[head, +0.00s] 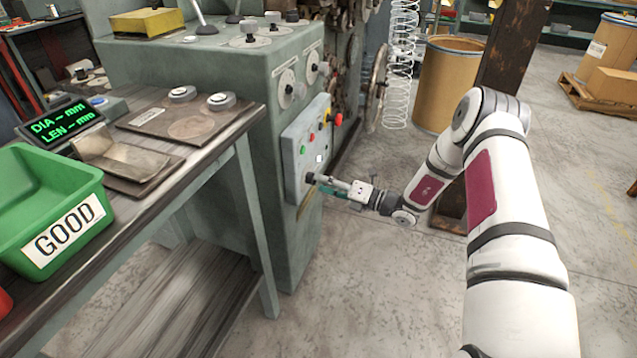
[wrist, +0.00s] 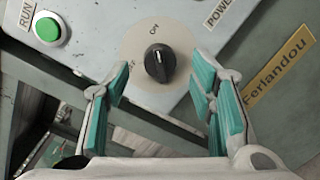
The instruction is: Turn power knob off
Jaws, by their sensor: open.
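The power knob is a black knob (wrist: 160,63) on a round beige dial (wrist: 132,45) in the wrist view. "ON" is printed at the dial's upper edge; another label at its lower left is partly hidden by a finger. The knob's pale mark appears to face the "ON" side. My gripper (head: 323,182) is at the lower part of the machine's control panel (head: 305,145) in the head view. Its teal fingers are open on both sides of the knob in the wrist view, with gaps visible; contact is not seen.
A green RUN button (wrist: 47,28) is left of the dial, and a "Ferlandou" plate (wrist: 280,68) is at right. A workbench (head: 215,140) with a green GOOD bin (head: 45,215) stands left of the machine. The floor right of the machine is clear near my arm.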

